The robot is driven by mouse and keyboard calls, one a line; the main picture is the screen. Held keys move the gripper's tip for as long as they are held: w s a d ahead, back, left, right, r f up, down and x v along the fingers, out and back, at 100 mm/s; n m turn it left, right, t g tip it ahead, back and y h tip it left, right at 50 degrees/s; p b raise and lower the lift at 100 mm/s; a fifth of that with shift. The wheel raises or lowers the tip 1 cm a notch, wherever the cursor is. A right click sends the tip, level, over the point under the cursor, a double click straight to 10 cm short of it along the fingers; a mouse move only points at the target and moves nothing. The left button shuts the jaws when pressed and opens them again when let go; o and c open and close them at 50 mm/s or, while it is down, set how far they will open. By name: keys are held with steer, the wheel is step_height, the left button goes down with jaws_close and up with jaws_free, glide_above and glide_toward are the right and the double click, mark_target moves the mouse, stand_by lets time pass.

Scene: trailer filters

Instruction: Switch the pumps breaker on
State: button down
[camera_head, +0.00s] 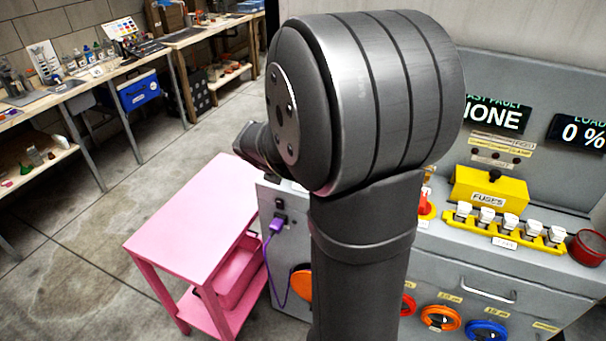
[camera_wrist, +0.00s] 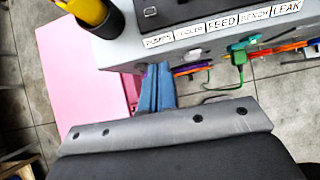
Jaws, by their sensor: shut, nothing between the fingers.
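In the wrist view, a row of white labels runs along the edge of the grey cabinet (camera_wrist: 125,50). The leftmost label (camera_wrist: 158,41) reads PUMPS; FEED, BENCH and LEAK are further right. My gripper (camera_wrist: 157,70) shows as blue fingers held together, empty, just below the PUMPS label. I cannot make out the pumps breaker itself, nor whether the fingers touch anything. In the head view, my arm covers the middle and the fingers are hidden; the cabinet's side panel (camera_head: 296,240) shows left of the arm.
A purple plug and cable (camera_head: 274,228) hang on the side panel. A green plug (camera_wrist: 239,62) is right of my fingers. A pink table (camera_head: 190,215) stands close to the left. A yellow fuse box (camera_head: 488,188) is on the cabinet top. Open floor lies further left.

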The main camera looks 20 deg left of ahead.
steer(key=shift+s+a+f, duration=0.1)
steer(key=shift+s+f, duration=0.4)
steer(key=shift+f, duration=0.2)
steer(key=w+f, duration=0.2)
steer(key=w, duration=0.1)
steer(key=w+f, duration=0.4)
steer(key=w, duration=0.1)
steer(key=shift+w+f, duration=0.3)
steer(key=shift+f, duration=0.1)
steer(key=shift+w+r, duration=0.3)
steer(key=shift+w, duration=0.3)
